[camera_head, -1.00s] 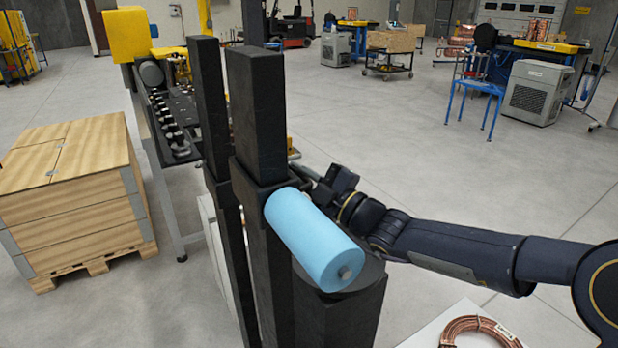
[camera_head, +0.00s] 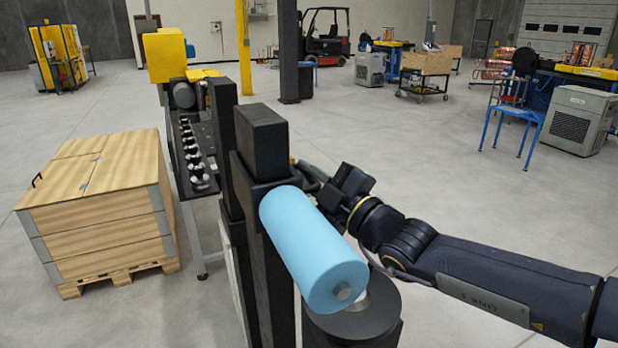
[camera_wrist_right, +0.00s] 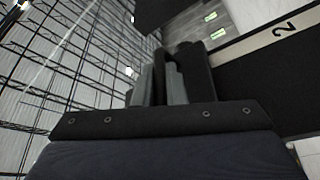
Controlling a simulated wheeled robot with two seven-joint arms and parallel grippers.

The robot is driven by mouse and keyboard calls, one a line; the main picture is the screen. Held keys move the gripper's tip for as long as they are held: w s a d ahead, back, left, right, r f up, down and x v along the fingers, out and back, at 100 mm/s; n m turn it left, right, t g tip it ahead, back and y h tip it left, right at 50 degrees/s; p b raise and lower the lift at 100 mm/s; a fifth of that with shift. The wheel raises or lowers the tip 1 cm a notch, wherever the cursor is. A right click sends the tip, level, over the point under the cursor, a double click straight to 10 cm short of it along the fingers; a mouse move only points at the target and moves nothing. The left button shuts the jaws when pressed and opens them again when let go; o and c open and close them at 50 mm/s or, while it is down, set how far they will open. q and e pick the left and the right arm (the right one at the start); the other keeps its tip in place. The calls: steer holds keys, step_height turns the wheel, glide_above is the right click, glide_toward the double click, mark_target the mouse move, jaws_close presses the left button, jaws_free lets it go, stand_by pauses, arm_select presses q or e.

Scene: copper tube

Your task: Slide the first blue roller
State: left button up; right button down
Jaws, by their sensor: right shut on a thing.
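The blue roller (camera_head: 313,250) is a light blue cylinder with a grey axle end, held out from a black bracket around the front black post (camera_head: 262,141). It tilts down toward me in the head view. My right gripper (camera_head: 318,180) is behind the roller, close to the bracket, and the roller and bracket partly hide its fingertips. In the right wrist view its dark fingers (camera_wrist_right: 171,80) are close together on a dark part; I cannot make out that part's shape. My left gripper is not in view.
A second black post (camera_head: 222,130) stands just behind the first. A round black pedestal (camera_head: 355,322) is below the roller.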

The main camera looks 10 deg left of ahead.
steer(key=shift+r, duration=0.35)
steer(key=c, duration=1.5)
jaws_free()
steer(key=shift+f, duration=0.1)
steer(key=shift+f, duration=0.1)
steer(key=shift+b+v, duration=0.9)
steer(key=shift+v, duration=3.05)
